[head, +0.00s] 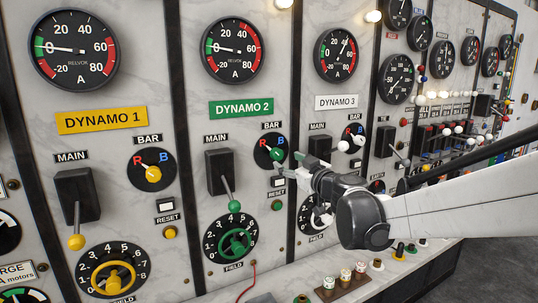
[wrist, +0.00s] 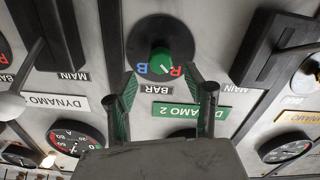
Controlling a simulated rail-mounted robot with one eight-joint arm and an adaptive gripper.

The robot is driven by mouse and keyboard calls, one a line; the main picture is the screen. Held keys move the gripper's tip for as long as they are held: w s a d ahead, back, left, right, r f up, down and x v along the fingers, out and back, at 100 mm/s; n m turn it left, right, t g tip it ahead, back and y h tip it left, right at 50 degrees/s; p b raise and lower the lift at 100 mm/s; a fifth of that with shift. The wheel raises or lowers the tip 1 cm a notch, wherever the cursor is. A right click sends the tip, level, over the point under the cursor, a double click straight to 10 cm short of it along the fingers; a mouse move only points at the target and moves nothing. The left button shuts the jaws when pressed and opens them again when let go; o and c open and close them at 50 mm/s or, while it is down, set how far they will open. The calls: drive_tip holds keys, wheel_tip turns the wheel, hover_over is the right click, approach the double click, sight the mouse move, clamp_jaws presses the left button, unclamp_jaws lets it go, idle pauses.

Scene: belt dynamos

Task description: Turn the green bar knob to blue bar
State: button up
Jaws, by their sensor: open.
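The green bar knob (head: 277,154) is on a round black dial under the BAR label of the DYNAMO 2 panel, with a red R and a blue B above it. It also shows in the wrist view (wrist: 168,64), where the panel appears upside down. A pale line on the knob shows near the R there; its exact direction is hard to tell. My gripper (head: 294,164) is just right of the knob in the head view. In the wrist view its two fingers (wrist: 160,84) are apart, in front of the dial's label side, with nothing between them.
A black main switch (head: 219,172) with a green-tipped lever stands left of the dial. Below are a reset button (head: 277,182) and a green field wheel (head: 236,243). The DYNAMO 3 bar knob (head: 344,146), white, lies to the right. A ledge with small knobs runs below.

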sight(279, 156)
drive_tip(key=p+x, duration=0.1)
drive_tip(key=x, duration=0.6)
drive_tip(key=shift+w, duration=0.1)
drive_tip(key=shift+c, duration=0.2)
drive_tip(key=c, duration=1.1)
